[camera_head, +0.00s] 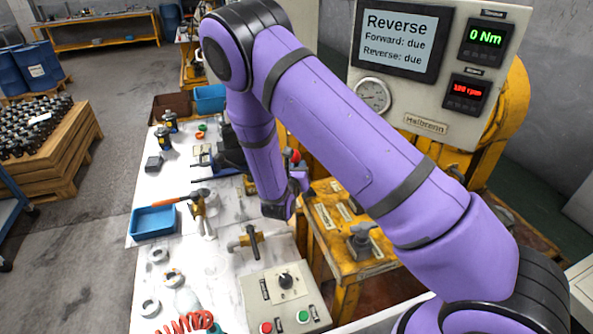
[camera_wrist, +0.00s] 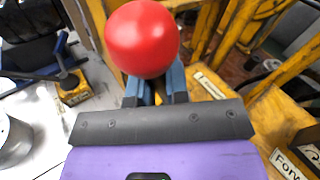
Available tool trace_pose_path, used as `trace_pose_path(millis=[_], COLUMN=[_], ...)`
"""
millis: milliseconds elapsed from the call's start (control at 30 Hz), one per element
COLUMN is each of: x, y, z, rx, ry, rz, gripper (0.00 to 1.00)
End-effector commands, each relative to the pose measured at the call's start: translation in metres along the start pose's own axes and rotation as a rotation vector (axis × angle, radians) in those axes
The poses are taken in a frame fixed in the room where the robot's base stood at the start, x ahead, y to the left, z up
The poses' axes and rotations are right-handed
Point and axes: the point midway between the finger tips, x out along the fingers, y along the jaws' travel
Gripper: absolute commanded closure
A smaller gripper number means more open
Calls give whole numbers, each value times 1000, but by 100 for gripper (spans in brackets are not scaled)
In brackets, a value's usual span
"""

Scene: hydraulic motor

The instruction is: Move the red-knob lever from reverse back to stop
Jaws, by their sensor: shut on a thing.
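The lever's round red knob (camera_wrist: 141,38) fills the upper middle of the wrist view. My gripper (camera_wrist: 156,88) has its blue fingers just below the knob and is shut on the lever there; the grip itself is mostly hidden by the knob. In the head view the red knob (camera_head: 293,156) is a small spot beside my purple arm, which hides most of the lever. The display screen (camera_head: 397,38) reads "Reverse", with "Forward: due" and "Reverse: due" below. A label starting "Forw" (camera_wrist: 290,163) lies at the lower right of the wrist view.
The yellow stand (camera_head: 345,268) carries labels and a grey handle (camera_head: 361,242). The instrument panel (camera_head: 425,95) rises behind my arm, with a green 0 Nm readout and a red rpm readout. The white bench (camera_head: 220,255) at left holds a blue tray (camera_head: 153,222) and a control box (camera_head: 285,302).

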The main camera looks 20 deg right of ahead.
Motion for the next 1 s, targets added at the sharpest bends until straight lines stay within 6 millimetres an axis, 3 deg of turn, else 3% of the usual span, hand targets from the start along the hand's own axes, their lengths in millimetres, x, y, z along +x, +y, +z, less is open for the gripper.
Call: trace_pose_path(millis=[100, 300, 700, 733, 833, 1000], x=[10, 20, 21, 21, 21, 21], y=[-17, -30, -32, -32, -31, -31], z=[2, 0, -1, -1, -1, -1], rx=[110, 224, 249, 249, 249, 248], ry=[78, 155, 174, 174, 173, 173], rz=[23, 54, 63, 63, 63, 63], gripper=[100, 100, 100, 82, 59, 59])
